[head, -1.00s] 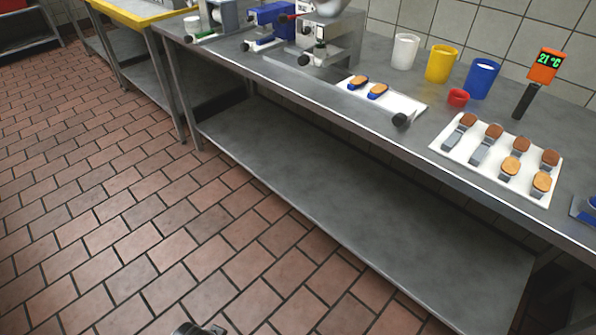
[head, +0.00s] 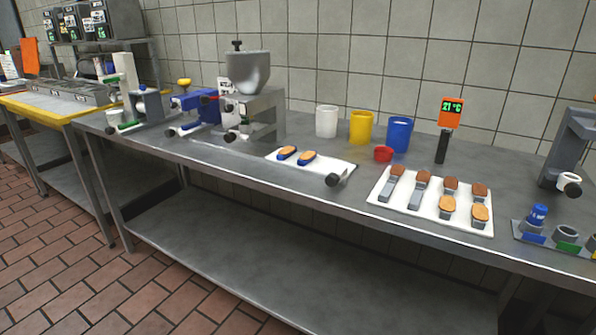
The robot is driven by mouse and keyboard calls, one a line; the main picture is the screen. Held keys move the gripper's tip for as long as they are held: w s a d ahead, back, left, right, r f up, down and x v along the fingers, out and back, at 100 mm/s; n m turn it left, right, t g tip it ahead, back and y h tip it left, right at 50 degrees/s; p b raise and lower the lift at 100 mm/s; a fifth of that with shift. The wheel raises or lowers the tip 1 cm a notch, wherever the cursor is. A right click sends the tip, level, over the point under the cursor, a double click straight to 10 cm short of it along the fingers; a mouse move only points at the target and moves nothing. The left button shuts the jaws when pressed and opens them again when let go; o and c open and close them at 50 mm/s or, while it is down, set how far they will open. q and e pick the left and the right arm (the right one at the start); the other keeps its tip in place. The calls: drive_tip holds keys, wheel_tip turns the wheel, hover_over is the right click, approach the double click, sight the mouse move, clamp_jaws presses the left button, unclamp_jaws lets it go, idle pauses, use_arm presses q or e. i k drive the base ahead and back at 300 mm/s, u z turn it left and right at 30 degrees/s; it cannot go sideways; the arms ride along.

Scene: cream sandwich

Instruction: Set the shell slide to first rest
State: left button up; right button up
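A white plate (head: 335,166) with two oval shells (head: 287,153), tan on top and blue below, lies near the bench's front edge. A grey cylindrical knob (head: 333,180) sits at its front right corner. A thin pale strip (head: 235,153) runs along the bench to the left of the plate, under the hopper machine (head: 262,110). Which of these parts makes up the shell slide, and where its rests are, I cannot tell for sure. Neither of my grippers is in view.
A white tray (head: 375,195) of brown and tan pieces lies to the right. White (head: 326,121), yellow (head: 361,127) and blue (head: 399,134) cups, a red cup (head: 383,154) and a 21 °C display (head: 451,112) stand behind. Floor (head: 60,270) is clear at lower left.

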sight(336, 170)
drive_tip(key=u, duration=0.5)
drive_tip(key=i, duration=0.5)
drive_tip(key=u, duration=0.15)
